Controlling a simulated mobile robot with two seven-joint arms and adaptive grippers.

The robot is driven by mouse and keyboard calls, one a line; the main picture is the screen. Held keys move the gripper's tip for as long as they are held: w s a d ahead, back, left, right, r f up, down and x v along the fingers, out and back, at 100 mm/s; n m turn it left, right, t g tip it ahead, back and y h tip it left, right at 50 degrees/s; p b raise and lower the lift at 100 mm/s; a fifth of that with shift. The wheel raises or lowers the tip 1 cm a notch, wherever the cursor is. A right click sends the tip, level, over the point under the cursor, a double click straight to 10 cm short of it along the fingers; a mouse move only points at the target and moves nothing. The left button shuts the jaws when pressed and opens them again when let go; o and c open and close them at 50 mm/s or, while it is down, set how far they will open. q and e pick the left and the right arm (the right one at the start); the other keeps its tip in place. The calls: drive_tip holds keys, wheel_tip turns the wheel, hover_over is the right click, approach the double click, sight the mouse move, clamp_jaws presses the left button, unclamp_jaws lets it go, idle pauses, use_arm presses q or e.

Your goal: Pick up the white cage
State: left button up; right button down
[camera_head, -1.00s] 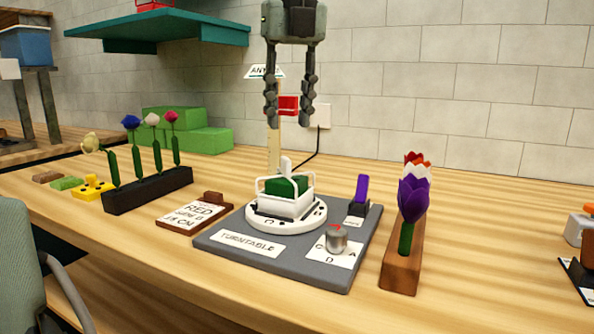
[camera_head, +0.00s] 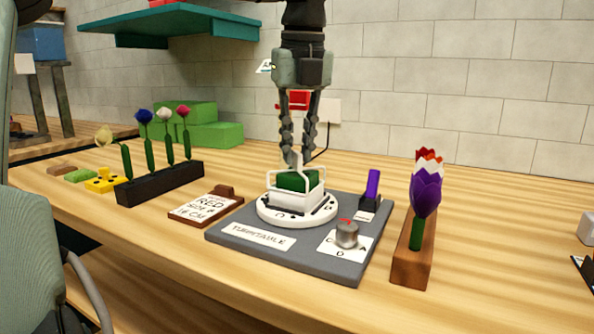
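The white cage (camera_head: 293,203) stands upright on the round white turntable disc (camera_head: 268,216), with a green block (camera_head: 298,181) inside it. My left gripper (camera_head: 299,162) points straight down just above the cage. Its fingers are apart, with a narrow gap between the tips, at the height of the cage's top handle. Whether the fingertips touch the handle I cannot tell. My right gripper is not in view.
A grey base (camera_head: 300,262) carries the turntable, a metal knob (camera_head: 346,235) and a purple lever (camera_head: 373,184). A wooden block (camera_head: 411,265) with tulips stands right. A black flower rack (camera_head: 160,185) and a sign (camera_head: 204,207) stand left. Table at front is clear.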

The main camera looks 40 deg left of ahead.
use_arm(q)
clamp_jaws()
